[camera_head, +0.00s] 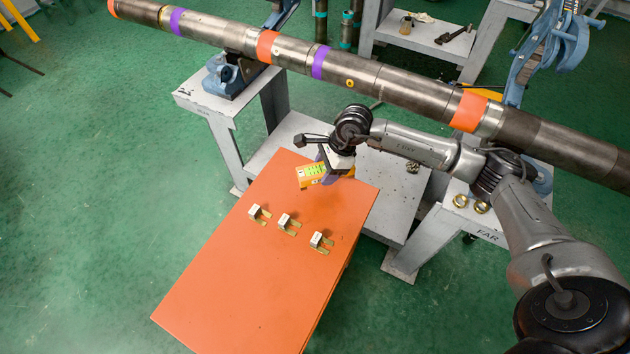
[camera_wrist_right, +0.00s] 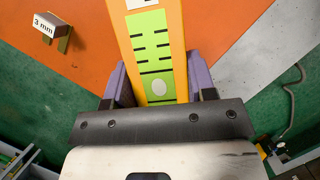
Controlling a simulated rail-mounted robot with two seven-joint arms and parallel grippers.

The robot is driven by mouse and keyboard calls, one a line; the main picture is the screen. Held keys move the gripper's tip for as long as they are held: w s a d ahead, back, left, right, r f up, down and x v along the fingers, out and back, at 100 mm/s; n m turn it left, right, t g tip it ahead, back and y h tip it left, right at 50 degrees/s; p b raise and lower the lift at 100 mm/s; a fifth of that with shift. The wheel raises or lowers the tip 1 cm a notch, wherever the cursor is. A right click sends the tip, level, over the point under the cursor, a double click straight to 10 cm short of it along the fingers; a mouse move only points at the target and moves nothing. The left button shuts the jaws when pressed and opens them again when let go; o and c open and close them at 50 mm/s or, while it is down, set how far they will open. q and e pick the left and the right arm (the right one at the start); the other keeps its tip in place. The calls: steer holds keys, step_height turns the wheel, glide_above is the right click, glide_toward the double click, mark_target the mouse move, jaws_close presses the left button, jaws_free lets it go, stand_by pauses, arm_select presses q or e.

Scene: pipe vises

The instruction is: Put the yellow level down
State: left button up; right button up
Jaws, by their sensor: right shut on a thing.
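The yellow level (camera_head: 312,173) with its green face is in my right gripper (camera_head: 328,172), near the back edge of the orange table top (camera_head: 245,265). In the right wrist view, the level (camera_wrist_right: 158,50) stands between the two purple fingers (camera_wrist_right: 158,88), which are shut on its sides. Its green face with black marks and a pale oval shows there. The level is over the orange top, but I cannot tell whether it touches it. My left gripper is not in view.
Several small metal pieces (camera_head: 289,222) lie in a row on the orange top; one in the wrist view is labelled 3 mm (camera_wrist_right: 46,24). A long pipe (camera_head: 390,85) with coloured bands lies across grey stands (camera_head: 228,103) behind. The front of the orange top is clear.

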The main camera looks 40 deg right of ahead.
mark_target(319, 166)
steer(key=shift+w+a+f, duration=0.75)
steer(key=shift+w+a, duration=0.15)
steer(key=shift+w, duration=0.1)
steer(key=shift+f+b, duration=0.65)
steer(key=shift+f, duration=1.35)
steer(key=shift+f, duration=0.2)
steer(key=o, duration=1.3)
steer(key=shift+c, duration=0.2)
steer(key=shift+r, duration=0.3)
steer(key=p+v, duration=0.2)
steer(key=v, duration=0.9)
steer(key=shift+d+r, duration=0.2)
steer(key=shift+r, duration=0.15)
